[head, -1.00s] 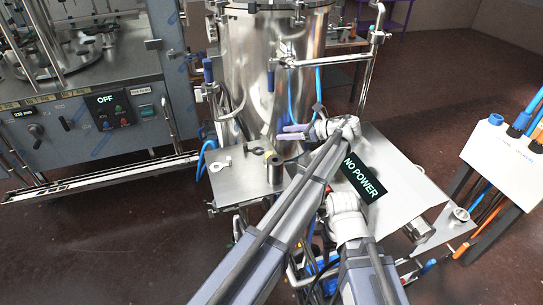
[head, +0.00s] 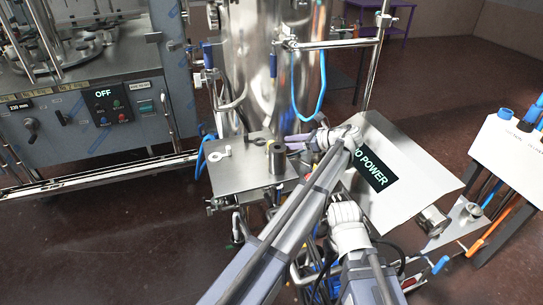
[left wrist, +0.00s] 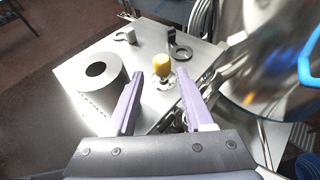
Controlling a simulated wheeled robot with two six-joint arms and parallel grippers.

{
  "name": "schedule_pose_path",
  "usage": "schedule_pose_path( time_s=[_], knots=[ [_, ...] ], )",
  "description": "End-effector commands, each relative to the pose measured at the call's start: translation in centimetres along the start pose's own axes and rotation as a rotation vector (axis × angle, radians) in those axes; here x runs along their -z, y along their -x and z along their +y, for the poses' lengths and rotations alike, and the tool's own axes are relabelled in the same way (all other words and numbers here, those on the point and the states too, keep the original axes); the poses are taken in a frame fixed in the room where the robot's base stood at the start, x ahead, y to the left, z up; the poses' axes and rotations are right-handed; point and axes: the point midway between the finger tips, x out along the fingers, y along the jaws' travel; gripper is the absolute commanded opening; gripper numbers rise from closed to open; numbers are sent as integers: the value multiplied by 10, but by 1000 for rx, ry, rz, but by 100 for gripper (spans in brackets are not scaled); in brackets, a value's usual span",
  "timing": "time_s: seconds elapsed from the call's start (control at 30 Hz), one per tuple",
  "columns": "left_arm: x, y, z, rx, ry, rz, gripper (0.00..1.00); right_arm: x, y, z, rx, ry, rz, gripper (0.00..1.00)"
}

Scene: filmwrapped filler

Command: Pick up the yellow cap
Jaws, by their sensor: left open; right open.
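The yellow cap (left wrist: 161,64) stands upright on a small metal fitting on the steel plate in the left wrist view. My left gripper (left wrist: 157,100) is open and empty, and the cap shows beyond its fingertips, roughly between them, not touching. In the head view my left gripper (head: 294,142) hovers just right of the metal cylinder, fingers pointing left; the cap is too small there to make out surely. My right arm's white wrist (head: 347,220) is below the left arm; the right gripper's fingers are hidden.
The steel plate (head: 225,180) carries a hollow metal cylinder (left wrist: 84,88), a dark ring-ended part (left wrist: 181,52) and a pale one (left wrist: 126,36). The shiny tank (head: 270,80) rises close behind. A sloped panel marked NO POWER (head: 410,165) lies to the right.

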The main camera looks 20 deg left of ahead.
Motion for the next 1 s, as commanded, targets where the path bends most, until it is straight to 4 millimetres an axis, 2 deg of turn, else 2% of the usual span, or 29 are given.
schedule_pose_path(
  time_s=[0.23,0.5,0.7,1.0],
  knots=[
    [3,-3,0,0,0,0,52,0,-4,0,0,0,0,55],
    [4,-27,0,-1,0,0,52,1,-14,-1,0,0,0,55],
    [5,-31,0,0,0,0,52,1,-16,-2,0,0,0,55],
    [10,-71,-2,-2,2,0,52,2,-36,-4,0,0,0,55]
  ],
)
